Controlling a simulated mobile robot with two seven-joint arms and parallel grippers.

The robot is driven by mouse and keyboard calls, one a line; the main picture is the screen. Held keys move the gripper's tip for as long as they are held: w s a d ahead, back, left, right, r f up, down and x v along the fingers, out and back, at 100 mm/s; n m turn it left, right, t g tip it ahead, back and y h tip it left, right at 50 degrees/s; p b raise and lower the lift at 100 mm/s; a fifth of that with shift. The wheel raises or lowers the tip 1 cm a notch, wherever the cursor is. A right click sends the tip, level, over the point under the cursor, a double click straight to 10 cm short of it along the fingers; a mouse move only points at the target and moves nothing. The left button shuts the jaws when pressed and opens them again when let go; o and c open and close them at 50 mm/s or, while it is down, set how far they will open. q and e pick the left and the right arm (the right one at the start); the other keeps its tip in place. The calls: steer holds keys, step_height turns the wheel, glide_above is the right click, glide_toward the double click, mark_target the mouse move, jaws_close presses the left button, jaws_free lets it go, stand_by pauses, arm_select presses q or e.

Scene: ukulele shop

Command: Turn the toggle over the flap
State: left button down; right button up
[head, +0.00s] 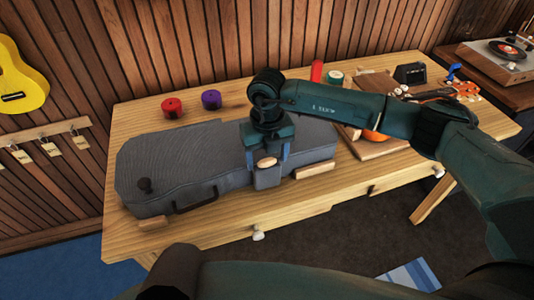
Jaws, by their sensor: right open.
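A grey ukulele case (190,155) lies closed on the wooden table. A grey flap (267,180) hangs at its front edge, right of the dark handle (195,203). A light tan, oval toggle (266,162) sits at the top of the flap, lying roughly sideways. My right gripper (266,158) points down over the toggle, open, with one finger on each side of it. Whether the fingers touch it I cannot tell. The gripper body hides part of the case behind it. My left gripper is not in view.
Wooden blocks (314,171) lie at the case's front. Boards and small items crowd the table's right side, partly behind my right arm.

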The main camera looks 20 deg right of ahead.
steer(key=shift+c, duration=0.6)
steer(key=c, duration=0.9)
steer(key=shift+o, duration=0.2)
